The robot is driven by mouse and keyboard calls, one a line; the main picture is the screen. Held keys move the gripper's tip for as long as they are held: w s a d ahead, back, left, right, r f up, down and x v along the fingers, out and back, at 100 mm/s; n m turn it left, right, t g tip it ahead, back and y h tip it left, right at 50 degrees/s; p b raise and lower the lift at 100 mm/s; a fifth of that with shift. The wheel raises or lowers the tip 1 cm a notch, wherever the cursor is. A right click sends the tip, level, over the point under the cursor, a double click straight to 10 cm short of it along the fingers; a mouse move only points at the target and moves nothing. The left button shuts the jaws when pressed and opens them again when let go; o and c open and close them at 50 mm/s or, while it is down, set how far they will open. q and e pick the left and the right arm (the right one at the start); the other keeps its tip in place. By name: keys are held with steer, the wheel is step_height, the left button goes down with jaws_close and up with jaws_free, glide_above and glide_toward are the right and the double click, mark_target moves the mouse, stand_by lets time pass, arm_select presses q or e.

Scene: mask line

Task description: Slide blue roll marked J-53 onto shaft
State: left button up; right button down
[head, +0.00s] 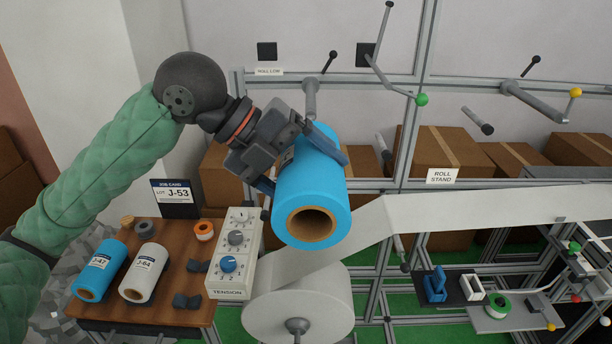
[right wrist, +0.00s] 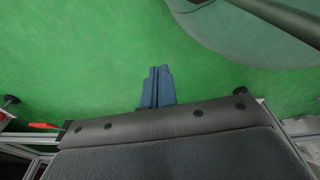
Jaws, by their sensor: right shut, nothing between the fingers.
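A blue roll (head: 312,190) with a brown core hangs in the air mid-picture in the head view, its open core end facing me. My left gripper (head: 298,160) has its fingers on either side of the roll and is shut on it. The label on the roll is mostly hidden by the gripper, so I cannot read it. A grey shaft (head: 311,92) comes from the frame just above and behind the roll. Its lower end is hidden, so I cannot tell whether it enters the core. My right gripper (right wrist: 157,87) is shut and empty above green floor.
A wooden table (head: 180,235) holds a blue J-47 roll (head: 100,270), a white J-64 roll (head: 144,273) and a J-53 job card (head: 176,192). A tension box (head: 237,250) and a large white roll (head: 298,310) sit below the held roll. Frame bars stand behind.

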arm_select(q)
steer(key=shift+w, duration=1.9)
arm_select(e)
steer(key=shift+d, duration=0.15)
